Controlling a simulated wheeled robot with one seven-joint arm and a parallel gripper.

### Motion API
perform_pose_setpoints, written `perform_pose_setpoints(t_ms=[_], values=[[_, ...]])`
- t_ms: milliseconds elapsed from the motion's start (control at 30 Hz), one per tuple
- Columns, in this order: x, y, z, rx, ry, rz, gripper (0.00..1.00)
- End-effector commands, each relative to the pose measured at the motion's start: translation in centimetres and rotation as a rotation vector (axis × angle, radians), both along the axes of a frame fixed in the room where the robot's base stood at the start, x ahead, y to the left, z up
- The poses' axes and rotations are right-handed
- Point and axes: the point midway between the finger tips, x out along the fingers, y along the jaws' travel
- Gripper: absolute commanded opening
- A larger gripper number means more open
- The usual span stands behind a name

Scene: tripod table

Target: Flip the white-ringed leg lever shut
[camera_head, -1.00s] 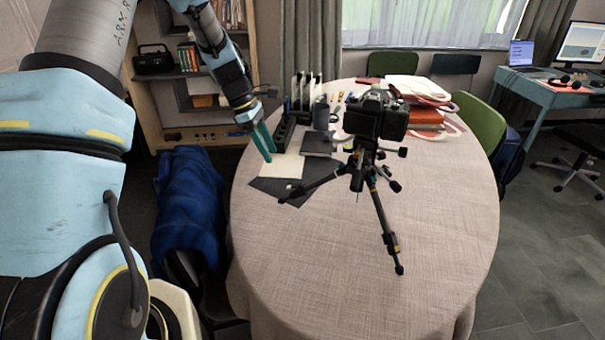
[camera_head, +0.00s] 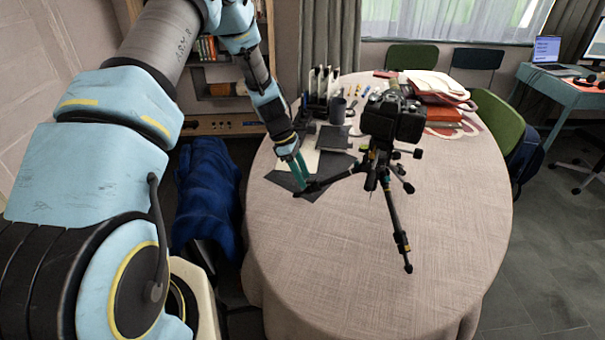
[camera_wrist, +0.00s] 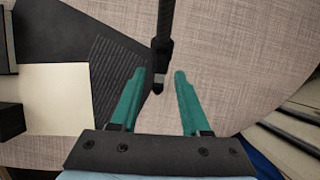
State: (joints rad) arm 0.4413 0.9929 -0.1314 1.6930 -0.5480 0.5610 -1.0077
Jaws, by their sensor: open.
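A black tripod (camera_head: 372,165) carrying a camera (camera_head: 393,118) stands on the round table with its legs spread. My gripper (camera_head: 303,176), with teal fingers, is at the outer end of the tripod's left leg (camera_head: 335,180). In the wrist view my gripper (camera_wrist: 155,75) is open, and the end of this leg (camera_wrist: 162,45) reaches down between the fingertips, apart from both. A pale ring (camera_wrist: 159,79) shows near the leg's tip. I cannot make out the lever's position. In the head view the fingers partly cover the leg's end.
A dark mat (camera_head: 309,190) and pale sheet (camera_wrist: 55,98) lie beside the gripper. A black organiser (camera_head: 316,104), a mug (camera_head: 338,110) and stacked books (camera_head: 434,113) stand farther back. The table's (camera_head: 340,270) front is clear.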

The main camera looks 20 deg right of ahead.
Motion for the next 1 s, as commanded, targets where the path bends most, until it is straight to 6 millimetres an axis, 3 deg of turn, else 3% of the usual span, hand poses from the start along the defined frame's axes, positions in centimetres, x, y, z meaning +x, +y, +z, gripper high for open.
perform_pose_setpoints(t_ms=[133,533,1000], values=[[0.01,-0.01,0.0,0.0,0.0,0.0,0.46],[0.01,0.01,0.03,0.0,0.0,0.0,0.01],[0.04,0.08,-0.12,-0.006,0.004,0.001,0.0]])
